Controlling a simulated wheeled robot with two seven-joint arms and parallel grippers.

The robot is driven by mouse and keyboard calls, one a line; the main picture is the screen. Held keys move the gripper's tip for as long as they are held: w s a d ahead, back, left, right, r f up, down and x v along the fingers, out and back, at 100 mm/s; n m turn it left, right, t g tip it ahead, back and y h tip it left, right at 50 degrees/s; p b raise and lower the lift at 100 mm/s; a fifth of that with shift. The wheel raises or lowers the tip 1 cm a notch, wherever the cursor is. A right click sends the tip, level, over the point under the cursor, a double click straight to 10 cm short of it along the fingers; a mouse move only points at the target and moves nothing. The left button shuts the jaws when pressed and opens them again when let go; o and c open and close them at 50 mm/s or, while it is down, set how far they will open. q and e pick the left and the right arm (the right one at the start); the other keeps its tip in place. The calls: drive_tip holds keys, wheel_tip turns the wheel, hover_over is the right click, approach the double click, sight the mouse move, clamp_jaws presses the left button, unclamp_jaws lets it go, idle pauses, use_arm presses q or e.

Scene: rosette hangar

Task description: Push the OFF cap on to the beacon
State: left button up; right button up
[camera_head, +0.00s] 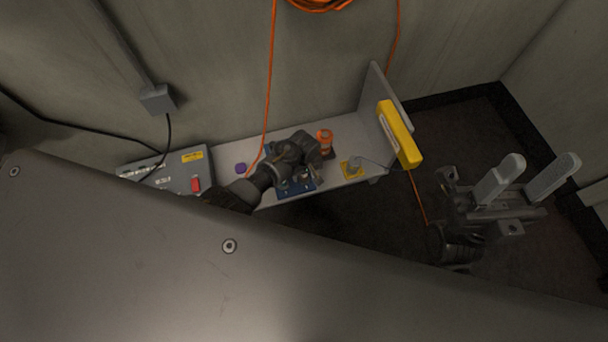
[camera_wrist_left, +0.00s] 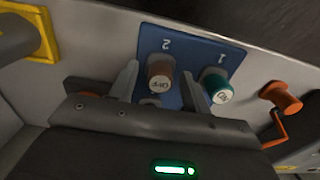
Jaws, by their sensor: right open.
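A brown cap (camera_wrist_left: 160,72) with lettering that looks like OFF stands on the blue board (camera_wrist_left: 200,52) by the number 2. A teal cap (camera_wrist_left: 217,88) stands by the number 1. My left gripper (camera_wrist_left: 159,72) is open, its two fingers either side of the brown cap with gaps showing. In the head view my left gripper (camera_head: 308,177) is over the blue board (camera_head: 296,189) and hides most of it. An orange cylinder on a dark base (camera_head: 325,138), perhaps the beacon, stands behind it. My right gripper (camera_head: 522,180) is open and empty, off the shelf at the right.
A grey box (camera_head: 172,172) with a red switch is at the shelf's left. A purple piece (camera_head: 240,168) and an orange cable (camera_head: 271,80) are near the board. A yellow plate (camera_head: 351,168) with a grey fitting lies right. A yellow block (camera_head: 399,135) is by the end panel.

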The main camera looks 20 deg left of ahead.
use_arm(q)
clamp_jaws()
